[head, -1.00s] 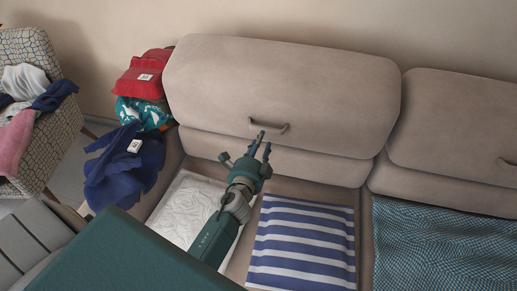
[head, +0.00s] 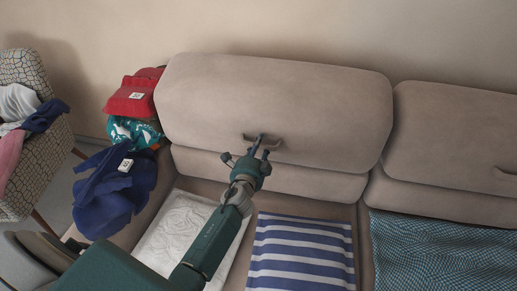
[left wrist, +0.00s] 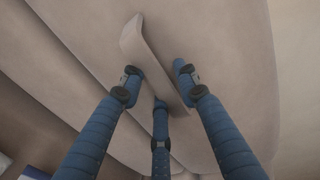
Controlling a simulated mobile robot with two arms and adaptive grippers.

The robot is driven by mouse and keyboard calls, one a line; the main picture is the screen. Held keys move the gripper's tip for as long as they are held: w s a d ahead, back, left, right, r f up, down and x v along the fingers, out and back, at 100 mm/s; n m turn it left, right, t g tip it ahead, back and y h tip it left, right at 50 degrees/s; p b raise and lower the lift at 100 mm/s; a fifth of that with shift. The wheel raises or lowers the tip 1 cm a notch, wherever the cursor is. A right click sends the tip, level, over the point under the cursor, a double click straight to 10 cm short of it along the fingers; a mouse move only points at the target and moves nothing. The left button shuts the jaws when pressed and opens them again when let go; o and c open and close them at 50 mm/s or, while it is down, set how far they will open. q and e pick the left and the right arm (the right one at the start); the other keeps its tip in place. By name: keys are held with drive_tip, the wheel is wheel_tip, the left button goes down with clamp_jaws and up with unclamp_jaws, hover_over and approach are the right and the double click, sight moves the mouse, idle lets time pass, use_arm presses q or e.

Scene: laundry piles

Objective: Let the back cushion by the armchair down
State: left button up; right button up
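The back cushion by the armchair (head: 300,100) is the large beige left cushion, standing upright against the wall side of the sofa. A strap handle (head: 276,146) sits low on its front. My left gripper (head: 252,150) is at this handle, with its fingers open around it. In the left wrist view the strap (left wrist: 152,55) runs between the spread blue fingers of the gripper (left wrist: 157,86); a gap shows at the upper fingers, and I cannot tell whether the lower one touches it. The patterned armchair (head: 52,150) stands at the left. My right gripper is out of view.
Below the cushion lie a white folded piece (head: 180,228), a blue-striped cloth (head: 300,255) and a teal cloth (head: 430,250). Red (head: 135,98), teal-patterned (head: 130,130) and navy (head: 110,195) laundry is piled at the sofa's left end. Another back cushion (head: 455,140) stands at the right.

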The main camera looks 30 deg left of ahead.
use_arm(q)
drive_tip(key=shift+r, duration=0.1)
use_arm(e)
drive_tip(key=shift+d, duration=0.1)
use_arm(q)
drive_tip(key=shift+w+r, duration=0.1)
clamp_jaws()
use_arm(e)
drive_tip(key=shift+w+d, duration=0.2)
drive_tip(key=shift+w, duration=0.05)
use_arm(q)
drive_tip(key=shift+s+d+f, duration=0.15)
drive_tip(key=shift+s+f, duration=0.2)
drive_tip(key=shift+f, duration=0.2)
drive_tip(key=shift+s+d+f, duration=0.1)
drive_tip(key=shift+s, duration=0.25)
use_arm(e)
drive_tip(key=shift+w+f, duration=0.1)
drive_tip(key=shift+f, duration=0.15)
use_arm(q)
drive_tip(key=shift+f+b, duration=0.1)
drive_tip(key=shift+b, duration=0.2)
